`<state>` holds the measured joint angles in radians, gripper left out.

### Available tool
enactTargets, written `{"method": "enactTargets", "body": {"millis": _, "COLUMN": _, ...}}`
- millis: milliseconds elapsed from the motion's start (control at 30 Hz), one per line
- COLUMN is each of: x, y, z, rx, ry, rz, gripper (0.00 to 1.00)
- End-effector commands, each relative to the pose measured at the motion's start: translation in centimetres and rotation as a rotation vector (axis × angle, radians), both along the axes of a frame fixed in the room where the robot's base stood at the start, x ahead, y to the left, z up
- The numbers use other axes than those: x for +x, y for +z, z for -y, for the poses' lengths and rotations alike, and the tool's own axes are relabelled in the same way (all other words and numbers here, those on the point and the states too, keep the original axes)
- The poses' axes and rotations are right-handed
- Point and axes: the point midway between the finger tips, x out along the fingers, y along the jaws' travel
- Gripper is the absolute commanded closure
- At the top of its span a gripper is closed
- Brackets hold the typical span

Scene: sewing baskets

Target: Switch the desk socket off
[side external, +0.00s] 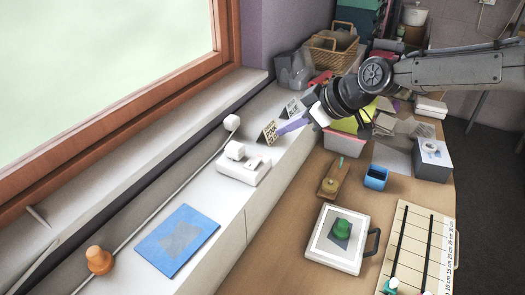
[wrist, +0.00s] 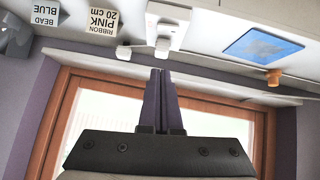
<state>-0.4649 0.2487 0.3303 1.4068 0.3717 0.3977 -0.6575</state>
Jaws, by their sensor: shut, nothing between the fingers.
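The desk socket (side external: 246,172) is a white box on the white ledge under the window, with a white plug (side external: 235,150) at its far-left end. In the wrist view the socket (wrist: 170,14) is at the top centre, with a small reddish mark on its face; I cannot tell the switch position. My gripper (side external: 281,131) has purple fingers, shut together and empty. It is above the ledge, apart from the socket, to its upper right in the side view. In the wrist view the fingertips (wrist: 161,71) point up towards the socket and plug.
Tent cards (side external: 269,132) stand by my fingers. A white cable runs along the ledge past a white knob (side external: 231,122). A blue mat (side external: 178,240) and an orange peg (side external: 99,260) lie nearer.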

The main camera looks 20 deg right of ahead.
Motion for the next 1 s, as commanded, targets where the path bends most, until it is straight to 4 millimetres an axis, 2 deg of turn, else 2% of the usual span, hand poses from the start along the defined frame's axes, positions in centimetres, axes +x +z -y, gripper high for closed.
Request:
{"method": "enactTargets", "body": {"millis": 200, "x": 0.0, "y": -0.1, "z": -0.1, "rx": 0.000, "ry": 0.000, "rz": 0.000, "gripper": 1.00}}
{"method": "enactTargets", "body": {"millis": 367, "x": 0.7, "y": -1.0, "z": -0.6, "rx": -0.002, "ry": 0.001, "rz": -0.002, "gripper": 1.00}}
{"method": "enactTargets", "body": {"millis": 867, "x": 5.8, "y": -7.4, "z": -4.6, "rx": 0.000, "ry": 0.001, "rz": -0.001, "gripper": 1.00}}
{"method": "enactTargets", "body": {"millis": 1000, "x": 5.8, "y": -9.4, "z": -4.2, "rx": -0.002, "ry": -0.001, "rz": -0.003, "gripper": 1.00}}
